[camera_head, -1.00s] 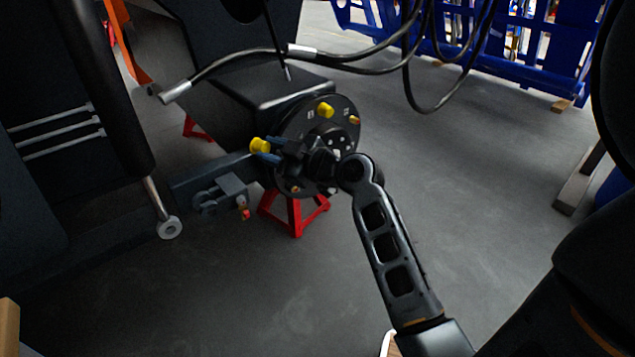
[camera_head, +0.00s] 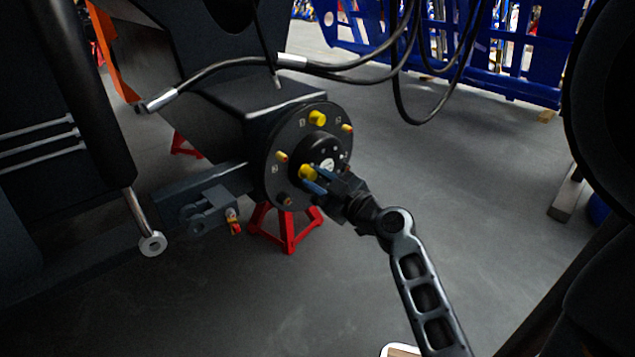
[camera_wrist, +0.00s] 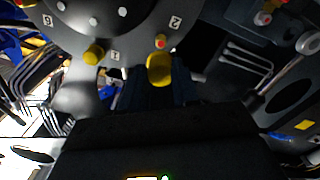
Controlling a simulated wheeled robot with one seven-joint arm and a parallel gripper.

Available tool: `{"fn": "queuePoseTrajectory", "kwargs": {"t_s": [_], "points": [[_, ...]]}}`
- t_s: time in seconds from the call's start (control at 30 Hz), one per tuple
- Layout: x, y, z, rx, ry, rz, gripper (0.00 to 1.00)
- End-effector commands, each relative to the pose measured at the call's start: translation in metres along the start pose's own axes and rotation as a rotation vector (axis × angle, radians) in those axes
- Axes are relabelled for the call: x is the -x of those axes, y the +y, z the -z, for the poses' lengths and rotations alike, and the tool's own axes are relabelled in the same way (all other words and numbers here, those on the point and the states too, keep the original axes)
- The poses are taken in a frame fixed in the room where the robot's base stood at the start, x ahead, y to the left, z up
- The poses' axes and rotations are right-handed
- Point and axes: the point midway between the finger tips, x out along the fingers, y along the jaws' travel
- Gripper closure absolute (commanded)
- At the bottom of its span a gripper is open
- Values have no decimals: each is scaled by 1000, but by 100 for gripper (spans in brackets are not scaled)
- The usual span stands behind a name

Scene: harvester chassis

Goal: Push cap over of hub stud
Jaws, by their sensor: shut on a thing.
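The round dark hub (camera_head: 283,180) faces me in the head view, with studs around its face. A yellow cap (camera_head: 308,172) is held at the tips of my gripper (camera_head: 315,181), in front of the hub's lower face. In the wrist view the held cap (camera_wrist: 160,70) sits between my dark fingers. Just above it a bare stud (camera_wrist: 160,42) shows its red tip beside the "2" mark, not covered by the cap. Another yellow cap (camera_head: 317,118) is on the hub's upper part. My fingers hide part of the hub's lower face.
A red stand (camera_head: 286,232) is under the axle. A grey bracket (camera_head: 208,207) juts out left of the hub. Black hoses (camera_head: 340,70) hang above, and a blue rack (camera_head: 480,55) stands behind. The floor right of the hub is clear.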

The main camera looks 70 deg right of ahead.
Motion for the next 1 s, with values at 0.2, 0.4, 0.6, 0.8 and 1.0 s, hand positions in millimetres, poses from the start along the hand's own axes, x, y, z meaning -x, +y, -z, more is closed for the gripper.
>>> {"fn": "queuePoseTrajectory", "kwargs": {"t_s": [0.2, 0.4, 0.6, 0.8, 1.0], "points": [[-19, -1, 0, 1, 2, 0, 87], [-37, -1, 0, 0, 2, 1, 87], [-52, -1, 0, -1, 2, 1, 87], [-61, -1, 0, 0, 1, 0, 87], [-62, -1, 0, -1, 0, -1, 87]]}}
